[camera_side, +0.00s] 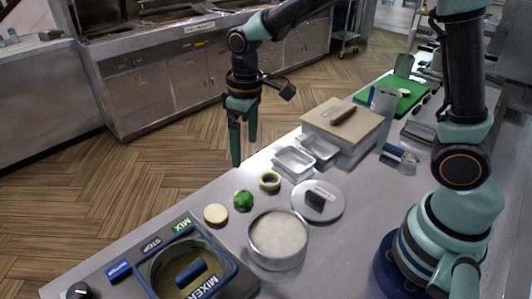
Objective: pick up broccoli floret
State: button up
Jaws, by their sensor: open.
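The broccoli floret (243,200) is a small bright green lump on the steel counter, between a pale round slice and a small ring-shaped piece. My gripper (244,152) hangs above and behind it, near the counter's far edge, with its fingers pointing down. The gripper is open and empty, and apart from the floret.
A pale round slice (215,214) and a ring-shaped piece (269,181) lie beside the floret. A round pan of pale contents (278,238), a lidded disc (333,213), metal trays (294,161) and a mixer (228,277) stand nearby. A board box (362,118) is farther back.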

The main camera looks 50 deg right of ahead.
aim_at(242, 194)
jog(key=shift+n+g, duration=0.3)
jog(key=f, duration=0.9)
jog(key=a+f, duration=0.1)
jog(key=f, duration=0.4)
jog(key=shift+w+f, duration=0.3)
jog(key=shift+w, duration=0.1)
jog(key=shift+c, duration=0.3)
jog(key=c, duration=1)
